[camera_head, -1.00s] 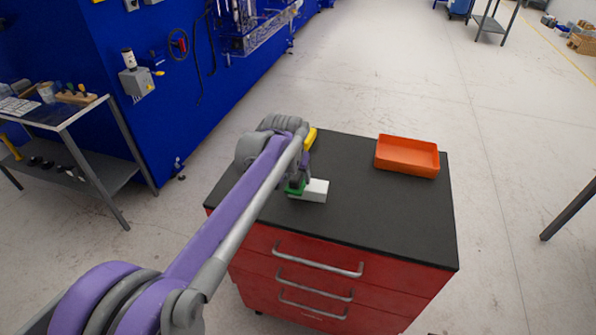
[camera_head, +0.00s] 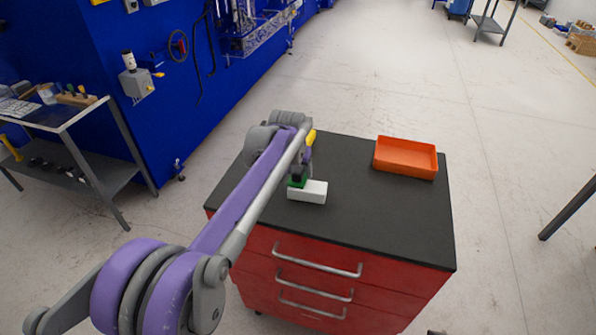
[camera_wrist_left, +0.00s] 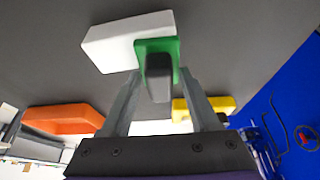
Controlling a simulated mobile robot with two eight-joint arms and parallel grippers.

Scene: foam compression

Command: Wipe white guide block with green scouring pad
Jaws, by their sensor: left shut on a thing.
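The white guide block (camera_head: 313,193) lies on the dark top of the red drawer cabinet, left of its middle. It also shows in the left wrist view (camera_wrist_left: 112,42). My left gripper (camera_head: 300,176) is at the block's left end, shut on the green scouring pad (camera_head: 295,183). In the left wrist view the green pad (camera_wrist_left: 158,46) overlaps the block's end, with a dark grey piece in front of it between the fingers. The pad appears to touch the block, but the contact is partly hidden.
An orange tray (camera_head: 407,158) stands at the back right of the cabinet top (camera_head: 370,215). A yellow object (camera_wrist_left: 203,107) lies behind my left gripper, mostly hidden by the arm in the head view. The front and right of the top are clear.

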